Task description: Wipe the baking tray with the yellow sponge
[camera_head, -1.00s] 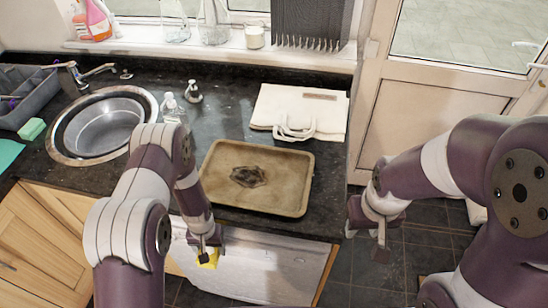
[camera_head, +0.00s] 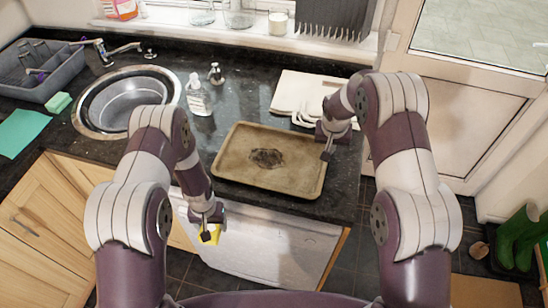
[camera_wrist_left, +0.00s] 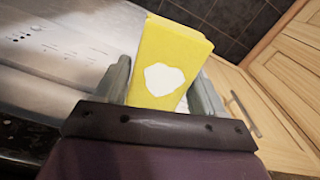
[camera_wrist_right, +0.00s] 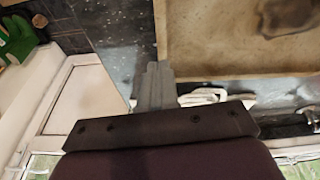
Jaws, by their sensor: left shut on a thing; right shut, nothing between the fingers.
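The tan baking tray (camera_head: 235,160) lies on the dark counter, with a dark burnt stain near its middle. Part of the tray (camera_wrist_right: 210,45) also shows in the right wrist view. My left gripper (camera_head: 209,236) is shut on the yellow sponge (camera_head: 212,232), in front of the counter's front edge and apart from the tray. The left wrist view shows the sponge (camera_wrist_left: 172,55), with a pale patch on its face, between the fingers. My right gripper (camera_head: 327,153) is shut and empty by the tray's right edge; its closed fingers (camera_wrist_right: 154,75) show in the right wrist view.
A sink (camera_head: 128,100) is set in the counter at left, with a green sponge (camera_head: 58,103) beside it. A clear bottle (camera_head: 198,97) stands behind the tray. A folded cloth (camera_head: 295,92) lies behind it at right. A white appliance front (camera_head: 265,245) is below the counter.

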